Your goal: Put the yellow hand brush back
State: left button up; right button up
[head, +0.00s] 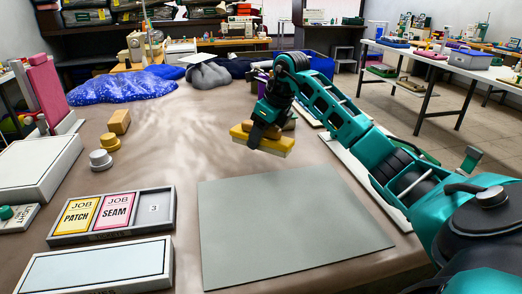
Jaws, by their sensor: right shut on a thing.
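The yellow hand brush (277,146) is in the middle of the head view, above the table just beyond the grey mat (290,220). It has a yellow body with a paler underside. My right gripper (258,136) reaches in from the right and is shut on the brush, with its dark fingers across the brush's left part. Tan and brown items show right behind the brush and are partly hidden by it and my arm. My left gripper is not in view.
A tray (110,236) with PATCH and SEAM cards stands front left. Grey-white weights (101,160), a tan block (119,121) and blue speckled fabric (125,86) lie farther left. A blue bin (312,66) stands behind my arm. The grey mat is bare.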

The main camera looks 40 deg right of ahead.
aim_at(261, 148)
jog(key=shift+f, duration=2.05)
jog(key=shift+f+b, duration=0.35)
jog(key=shift+f, duration=0.15)
jog(key=o, duration=1.2)
jog(key=v, duration=1.1)
jog(key=shift+r+p, duration=0.4)
jog(key=shift+r, duration=0.1)
jog(key=shift+s+r, duration=0.2)
jog(key=shift+r, duration=0.3)
jog(key=shift+f, duration=0.1)
